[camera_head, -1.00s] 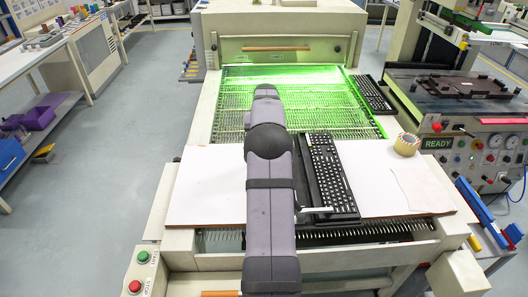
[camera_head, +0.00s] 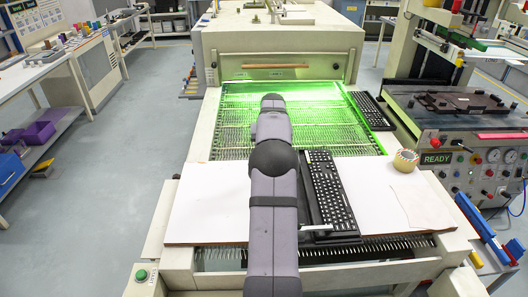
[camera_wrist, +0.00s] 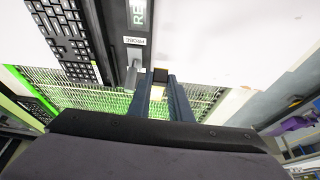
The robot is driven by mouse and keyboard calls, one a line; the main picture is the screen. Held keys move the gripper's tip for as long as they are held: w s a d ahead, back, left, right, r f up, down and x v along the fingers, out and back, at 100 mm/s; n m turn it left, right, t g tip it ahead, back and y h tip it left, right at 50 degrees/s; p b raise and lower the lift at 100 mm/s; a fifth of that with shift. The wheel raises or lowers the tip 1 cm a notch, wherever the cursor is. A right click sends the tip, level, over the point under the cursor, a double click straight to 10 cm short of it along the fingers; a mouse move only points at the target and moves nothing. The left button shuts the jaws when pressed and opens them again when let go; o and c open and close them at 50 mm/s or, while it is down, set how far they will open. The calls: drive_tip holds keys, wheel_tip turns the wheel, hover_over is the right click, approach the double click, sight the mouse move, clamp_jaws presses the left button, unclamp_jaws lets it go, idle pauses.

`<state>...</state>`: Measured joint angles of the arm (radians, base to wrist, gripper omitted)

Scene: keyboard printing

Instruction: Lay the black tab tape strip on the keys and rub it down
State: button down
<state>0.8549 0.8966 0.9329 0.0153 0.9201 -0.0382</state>
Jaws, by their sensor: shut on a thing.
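The black keyboard (camera_head: 331,193) with white-marked keys lies lengthwise on the white board, right of my arm. Part of it shows at the upper left of the wrist view (camera_wrist: 65,35). My gripper (camera_wrist: 160,78) has its two blue-grey fingers close together on a small dark piece (camera_wrist: 160,75) with tan edges, apparently the black tab tape strip; most of it is hidden. The fingers appear to the side of the keyboard, apart from its keys. In the head view my arm hides the gripper.
A black fixture (camera_wrist: 112,30) with a grey clamp lies between keyboard and gripper. A tape roll (camera_head: 405,160) stands on the white board (camera_head: 210,205), right of the keyboard. A green-lit mesh conveyor (camera_head: 235,125) lies behind; another keyboard (camera_head: 371,110) rests at its right edge.

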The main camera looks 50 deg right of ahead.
drive_tip(key=s+d+r+m+g+p, duration=0.1)
drive_tip(key=s+d+r+p, duration=0.25)
drive_tip(key=s, duration=0.35)
drive_tip(key=s+d+r+m+p, duration=0.2)
drive_tip(key=s+d+r+p, duration=0.1)
drive_tip(key=s+d, duration=0.3)
drive_tip(key=s+a+f+m+p, duration=0.1)
drive_tip(key=s+m+p, duration=0.15)
drive_tip(key=s, duration=0.75)
drive_tip(key=f+n, duration=0.1)
drive_tip(key=n, duration=0.1)
drive_tip(key=a+f+n, duration=0.1)
drive_tip(key=f+n, duration=0.1)
drive_tip(key=f+n+t+p, duration=0.1)
drive_tip(key=n, duration=0.1)
drive_tip(key=shift+w+a+f, duration=0.15)
drive_tip(key=shift+w+f, duration=0.1)
drive_tip(key=shift+f, duration=0.15)
